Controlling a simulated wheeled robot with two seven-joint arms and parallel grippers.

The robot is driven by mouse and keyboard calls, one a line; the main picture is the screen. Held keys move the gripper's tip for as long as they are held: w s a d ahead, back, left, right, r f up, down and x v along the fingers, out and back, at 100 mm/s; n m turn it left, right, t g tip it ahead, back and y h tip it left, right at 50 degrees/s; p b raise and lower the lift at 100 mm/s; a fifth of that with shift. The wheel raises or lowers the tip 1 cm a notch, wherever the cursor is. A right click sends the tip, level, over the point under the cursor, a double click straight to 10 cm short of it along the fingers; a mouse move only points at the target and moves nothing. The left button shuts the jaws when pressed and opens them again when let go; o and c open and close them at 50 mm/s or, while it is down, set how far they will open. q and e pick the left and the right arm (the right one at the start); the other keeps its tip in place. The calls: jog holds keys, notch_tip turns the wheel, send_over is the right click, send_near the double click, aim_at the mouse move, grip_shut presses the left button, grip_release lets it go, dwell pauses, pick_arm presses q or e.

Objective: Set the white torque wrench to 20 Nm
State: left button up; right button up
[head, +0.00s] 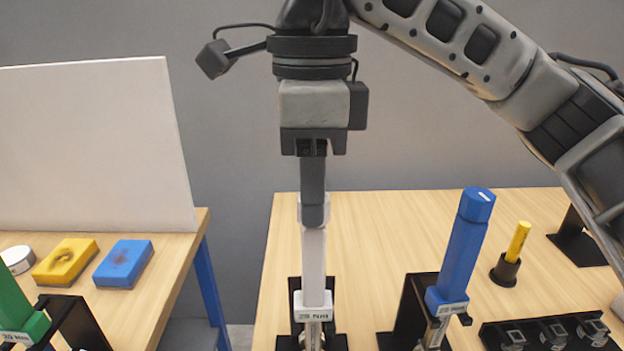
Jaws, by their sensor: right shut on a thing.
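The white torque wrench (314,262) stands upright in a black holder (296,318) near the front edge of the right table. A small label low on it ends in "Nm", but I cannot read its number for sure. My right gripper (313,207) points straight down and is shut on the top end of the white wrench. The fingers partly hide that end. My left gripper is not in view.
A blue wrench (460,250) leans in a black stand (411,310) to the right. A yellow marker (519,241) stands in a black cup (505,271). A socket rack (551,331) is at the lower right. On the left table are a green wrench (14,305), a yellow block (65,262) and a blue block (123,264).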

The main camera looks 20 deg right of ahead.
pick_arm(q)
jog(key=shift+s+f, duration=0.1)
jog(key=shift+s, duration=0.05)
pick_arm(e)
jog(key=o, duration=1)
jog(key=shift+r, duration=0.1)
jog(key=shift+r, duration=0.3)
pick_arm(q)
jog(key=p, duration=0.1)
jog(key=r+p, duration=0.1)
jog(key=p, duration=0.1)
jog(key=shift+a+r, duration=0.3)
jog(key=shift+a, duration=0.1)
pick_arm(e)
notch_tip(320, 180, up, 15)
jog(key=shift+r, duration=0.1)
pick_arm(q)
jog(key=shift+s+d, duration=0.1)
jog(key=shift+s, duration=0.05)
